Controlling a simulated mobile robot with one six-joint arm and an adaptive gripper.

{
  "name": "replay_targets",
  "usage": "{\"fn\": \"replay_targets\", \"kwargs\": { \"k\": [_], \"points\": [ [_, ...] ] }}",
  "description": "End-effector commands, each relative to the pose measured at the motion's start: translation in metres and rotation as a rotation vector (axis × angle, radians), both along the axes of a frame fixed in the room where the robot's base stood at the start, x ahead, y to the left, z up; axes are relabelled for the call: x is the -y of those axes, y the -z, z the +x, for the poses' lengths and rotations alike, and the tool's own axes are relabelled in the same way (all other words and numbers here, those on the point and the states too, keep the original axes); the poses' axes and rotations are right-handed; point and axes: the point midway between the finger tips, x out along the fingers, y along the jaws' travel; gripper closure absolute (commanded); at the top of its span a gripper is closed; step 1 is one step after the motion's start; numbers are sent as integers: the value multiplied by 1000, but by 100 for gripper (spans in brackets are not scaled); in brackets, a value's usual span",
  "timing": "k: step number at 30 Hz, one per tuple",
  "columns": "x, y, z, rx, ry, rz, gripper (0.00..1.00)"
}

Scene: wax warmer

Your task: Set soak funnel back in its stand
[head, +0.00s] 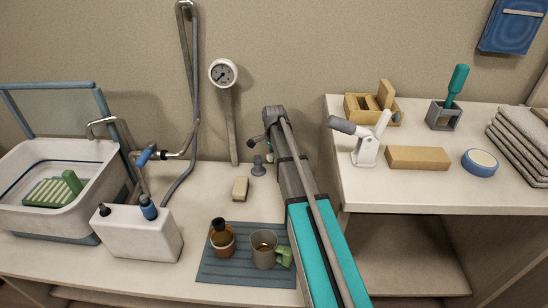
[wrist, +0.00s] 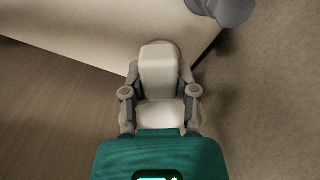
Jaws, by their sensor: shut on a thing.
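In the wrist view my gripper (wrist: 159,88) is shut on a pale, blocky thing (wrist: 159,68) between its two grey fingers. The thing has a rounded far end, and its shape does not let me tell whether it is the soak funnel. My gripper does not show clearly in the head view, where my arm reaches across the counter. A white stand (head: 366,152) with a tilted dark grey cylinder is on the raised right surface. I cannot tell which is the funnel's stand.
A blue mat (head: 213,267) with an amber jar (head: 221,239) and a mug (head: 264,249) lies left of my arm. A beige block (head: 240,188) lies behind them. A basin (head: 27,222) and white box (head: 138,238) crowd the left. The raised surface (head: 365,191) is at right.

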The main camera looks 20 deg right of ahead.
Motion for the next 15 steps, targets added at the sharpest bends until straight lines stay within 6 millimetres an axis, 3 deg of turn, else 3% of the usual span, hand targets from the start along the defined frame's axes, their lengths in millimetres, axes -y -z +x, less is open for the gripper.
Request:
{"fn": "replay_targets", "kwargs": {
  "k": [14, 15],
  "points": [
    [0, 0, 0, 0, 0, 0, 100],
    [0, 0, 0, 0, 0, 0, 58]
  ]
}}
